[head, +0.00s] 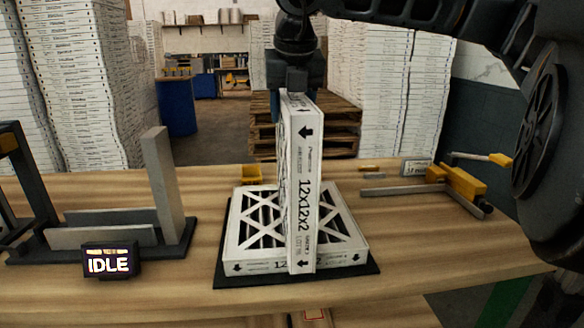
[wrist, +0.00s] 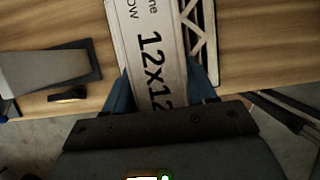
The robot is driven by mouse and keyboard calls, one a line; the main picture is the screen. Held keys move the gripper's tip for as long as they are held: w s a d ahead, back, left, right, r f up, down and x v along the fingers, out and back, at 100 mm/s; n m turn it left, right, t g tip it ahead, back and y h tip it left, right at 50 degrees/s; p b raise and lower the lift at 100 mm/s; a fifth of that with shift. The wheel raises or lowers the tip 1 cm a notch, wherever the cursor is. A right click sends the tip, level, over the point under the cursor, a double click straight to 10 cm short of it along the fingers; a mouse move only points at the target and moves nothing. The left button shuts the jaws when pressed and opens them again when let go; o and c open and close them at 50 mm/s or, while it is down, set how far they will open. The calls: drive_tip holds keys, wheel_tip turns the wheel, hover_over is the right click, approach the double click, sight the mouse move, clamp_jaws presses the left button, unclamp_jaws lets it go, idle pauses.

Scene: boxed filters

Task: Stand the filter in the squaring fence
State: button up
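A white filter (head: 305,190) marked 12x12x2 hangs upright, its narrow printed edge facing the head camera. My gripper (head: 297,92) is shut on its top; in the wrist view the filter (wrist: 150,50) lies between the two blue fingers. A second white filter (head: 245,225) lies flat on a black mat (head: 372,268), behind and below the held one. I cannot tell whether the two touch. The squaring fence stands to the left, with a tall grey post (head: 163,185), low grey walls (head: 100,238) and a black base (head: 180,250). No filter stands in it.
A small display (head: 110,262) reading IDLE sits before the fence. A black frame (head: 25,180) stands at the far left. A yellow and grey clamp-like tool (head: 455,183) lies at the right. Bare wooden table (head: 210,190) separates fence and mat.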

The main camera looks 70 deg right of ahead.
clamp_jaws()
idle(0.3)
drive_tip(key=shift+r+p, duration=0.35)
drive_tip(key=shift+p, duration=0.6)
